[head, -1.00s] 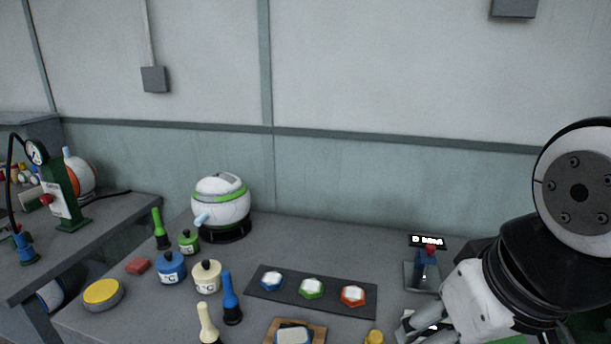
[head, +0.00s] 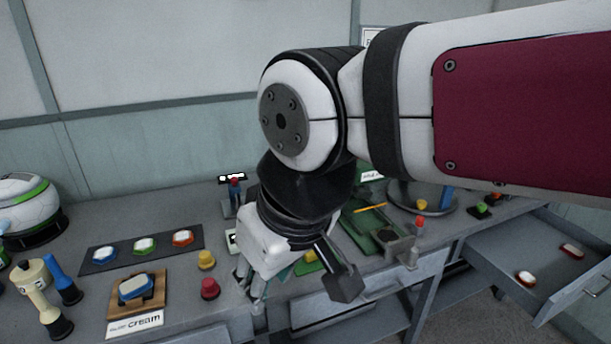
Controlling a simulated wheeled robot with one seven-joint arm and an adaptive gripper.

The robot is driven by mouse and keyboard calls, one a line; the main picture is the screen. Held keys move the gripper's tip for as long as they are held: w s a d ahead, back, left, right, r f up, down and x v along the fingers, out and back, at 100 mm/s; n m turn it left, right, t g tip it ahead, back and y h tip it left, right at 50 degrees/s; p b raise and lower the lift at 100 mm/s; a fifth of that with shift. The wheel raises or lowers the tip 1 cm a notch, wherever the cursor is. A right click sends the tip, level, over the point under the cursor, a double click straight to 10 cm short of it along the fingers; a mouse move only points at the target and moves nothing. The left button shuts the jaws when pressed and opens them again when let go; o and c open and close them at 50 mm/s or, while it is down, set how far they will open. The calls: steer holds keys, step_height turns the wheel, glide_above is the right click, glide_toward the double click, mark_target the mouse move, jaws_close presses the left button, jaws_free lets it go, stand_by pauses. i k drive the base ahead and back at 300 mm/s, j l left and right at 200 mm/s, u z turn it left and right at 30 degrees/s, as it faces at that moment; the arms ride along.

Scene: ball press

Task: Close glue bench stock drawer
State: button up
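A grey drawer (head: 492,262) is pulled open at the right of the head view, under the right end of the bench. Two red-and-white pads lie in it, one near the front (head: 525,279) and one farther right (head: 572,250). A thin bar handle (head: 597,287) is on its front panel, partly cut by the picture's edge. My gripper (head: 252,286) hangs over the bench's front edge in the middle, well left of the drawer and apart from it. Its fingers point down and are partly hidden by its body, so I cannot tell how far they are spread.
The bench (head: 185,290) carries a dark strip (head: 102,262) with three coloured pads, a wooden block (head: 153,302), a yellow knob (head: 206,260), a red knob (head: 210,289) and a green fixture (head: 366,236). My arm hides much of the back right.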

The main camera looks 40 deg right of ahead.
mark_target(531, 242)
steer(key=k+z, duration=0.15)
steer(key=z, duration=0.25)
steer(key=k+z, duration=0.15)
steer(key=z, duration=0.25)
steer(key=k+l+z, duration=0.1)
steer(key=z, duration=1.85)
steer(key=k+l, duration=0.05)
